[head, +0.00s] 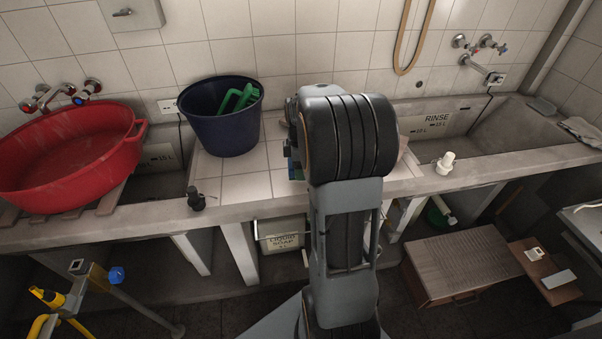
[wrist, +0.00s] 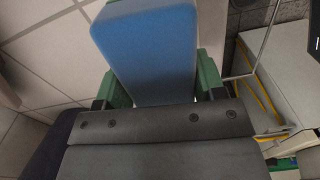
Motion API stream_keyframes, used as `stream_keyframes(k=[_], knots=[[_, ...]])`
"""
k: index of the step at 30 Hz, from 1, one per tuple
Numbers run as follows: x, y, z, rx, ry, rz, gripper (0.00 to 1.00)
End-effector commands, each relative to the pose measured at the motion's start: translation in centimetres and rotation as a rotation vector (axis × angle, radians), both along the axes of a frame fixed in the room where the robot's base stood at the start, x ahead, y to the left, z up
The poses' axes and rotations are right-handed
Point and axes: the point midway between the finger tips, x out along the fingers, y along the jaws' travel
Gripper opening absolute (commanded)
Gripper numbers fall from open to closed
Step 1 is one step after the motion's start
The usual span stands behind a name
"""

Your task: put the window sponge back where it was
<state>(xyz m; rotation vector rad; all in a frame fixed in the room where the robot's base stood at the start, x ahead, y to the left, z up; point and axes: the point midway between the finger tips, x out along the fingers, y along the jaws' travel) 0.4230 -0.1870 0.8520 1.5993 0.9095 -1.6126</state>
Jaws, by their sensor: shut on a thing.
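The window sponge (wrist: 148,50) is a blue block that fills the upper middle of the wrist view. My gripper (wrist: 160,84) has green fingers, one on each side of the sponge, and is shut on it. In the head view my arm hides most of the gripper and the sponge. Only small green and blue bits show at the arm's left edge, over the tiled counter. I cannot tell whether the sponge touches anything below it.
A dark blue bucket (head: 222,127) with a green item inside stands on the tiled counter (head: 246,187). A red basin (head: 70,160) is at the left. The rinse sink (head: 485,135) is at the right. A white-capped bottle (head: 445,163) and a small black object (head: 195,199) stand along the front edge.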

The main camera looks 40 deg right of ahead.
Motion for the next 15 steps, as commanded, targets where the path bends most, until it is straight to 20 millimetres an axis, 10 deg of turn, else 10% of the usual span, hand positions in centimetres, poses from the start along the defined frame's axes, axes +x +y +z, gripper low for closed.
stream_keyframes(k=[15], knots=[[1.0,-0.8,-4.1,0.000,0.000,0.000,0.44]])
